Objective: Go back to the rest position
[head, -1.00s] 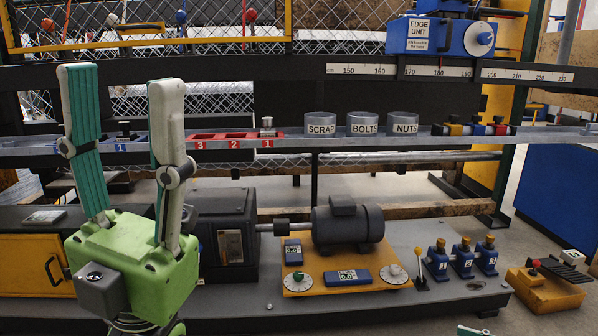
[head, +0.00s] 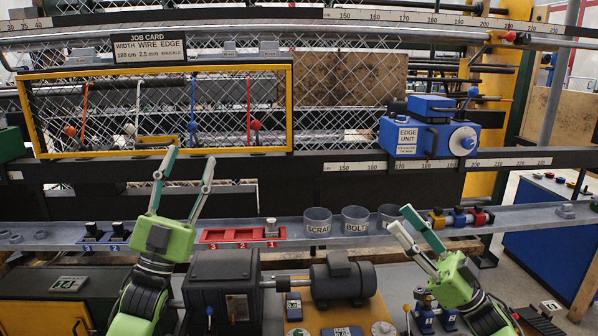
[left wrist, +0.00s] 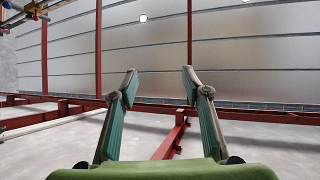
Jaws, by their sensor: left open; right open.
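My left gripper (head: 188,170) is green with grey and teal fingers. In the head view it is raised in front of the shelf at the left, fingers apart and pointing up. The left wrist view shows its two fingers (left wrist: 158,85) spread with nothing between them, facing a far wall. My right gripper (head: 402,222) is at the lower right of the head view, tilted up and to the left. Its fingers are apart and empty, and they cover part of the rightmost grey cup.
A grey shelf (head: 355,240) holds a red tray (head: 240,236), cups marked SCRAP (head: 318,222) and BOLTS (head: 355,220), and small coloured blocks (head: 459,217). A motor (head: 342,278) stands below. Behind are a yellow frame (head: 291,110) and a blue edge unit (head: 425,130).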

